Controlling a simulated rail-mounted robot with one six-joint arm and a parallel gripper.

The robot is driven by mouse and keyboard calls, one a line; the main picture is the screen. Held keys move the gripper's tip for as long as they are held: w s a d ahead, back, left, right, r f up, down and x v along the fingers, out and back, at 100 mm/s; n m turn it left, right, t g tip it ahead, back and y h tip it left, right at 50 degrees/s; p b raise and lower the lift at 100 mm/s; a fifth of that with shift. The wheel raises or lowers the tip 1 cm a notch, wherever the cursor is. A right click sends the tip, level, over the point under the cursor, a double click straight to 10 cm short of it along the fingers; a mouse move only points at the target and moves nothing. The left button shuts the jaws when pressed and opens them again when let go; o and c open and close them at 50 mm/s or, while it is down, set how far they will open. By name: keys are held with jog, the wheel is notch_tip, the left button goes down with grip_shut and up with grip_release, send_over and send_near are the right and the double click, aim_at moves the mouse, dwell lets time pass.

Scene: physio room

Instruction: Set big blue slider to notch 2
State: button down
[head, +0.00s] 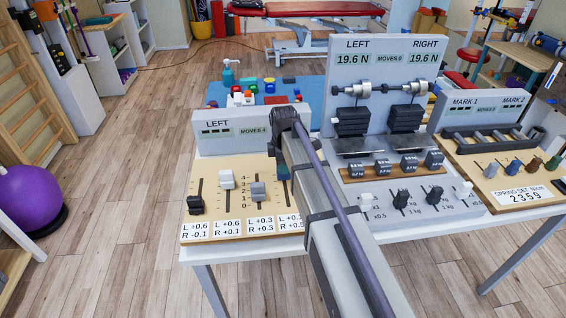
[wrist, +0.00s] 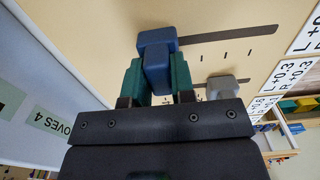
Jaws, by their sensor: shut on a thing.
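The big blue slider (wrist: 157,40) has a blue knob on a dark straight slot (wrist: 235,34) in the beige board. In the wrist view my gripper (wrist: 157,78) has its two green fingers shut on this knob, one on each side. The knob sits at the end of the visible slot nearest the LEFT display panel (head: 235,130). Several small tick marks lie beside the slot; the exact notch is hidden by the knob and fingers. In the head view my arm covers most of the slider.
The same board carries a black slider (head: 195,204), a white slider (head: 227,180) and a grey slider (head: 258,191). The grey one is close to my gripper in the wrist view (wrist: 222,88). Weight stands and a SPRING SET board (head: 515,195) stand to the right.

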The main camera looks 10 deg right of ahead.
aim_at(285, 188)
jog(key=s, duration=0.5)
jog(key=shift+a, duration=0.25)
jog(key=shift+w, duration=0.1)
jog(key=c, duration=1)
grip_release()
jog(key=shift+o, duration=0.2)
notch_tip(285, 188, up, 11)
jog(key=p, duration=1)
jog(key=shift+p, duration=0.4)
jog(key=shift+f, duration=0.1)
